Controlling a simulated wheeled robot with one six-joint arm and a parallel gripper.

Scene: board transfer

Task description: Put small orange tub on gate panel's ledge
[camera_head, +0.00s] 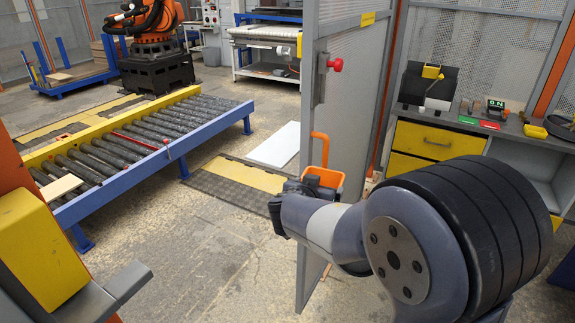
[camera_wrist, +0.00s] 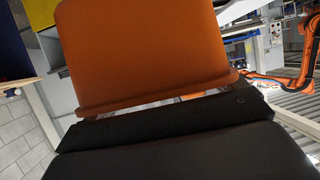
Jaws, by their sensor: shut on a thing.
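The small orange tub (camera_head: 328,177) is held up in front of the gate panel (camera_head: 347,112), near the panel's middle height. My gripper (camera_head: 303,186) is shut on it; in the head view my wrist hides part of the jaws and of the tub. In the wrist view the tub (camera_wrist: 145,48) fills the upper middle, with its rim towards the dark gripper parts (camera_wrist: 165,118). I cannot make out the panel's ledge, nor whether the tub touches the panel.
A red knob (camera_head: 336,65) sticks out from the gate panel above the tub. A roller conveyor (camera_head: 140,140) stands to the left. A grey workbench (camera_head: 470,125) with yellow drawers and small items is to the right.

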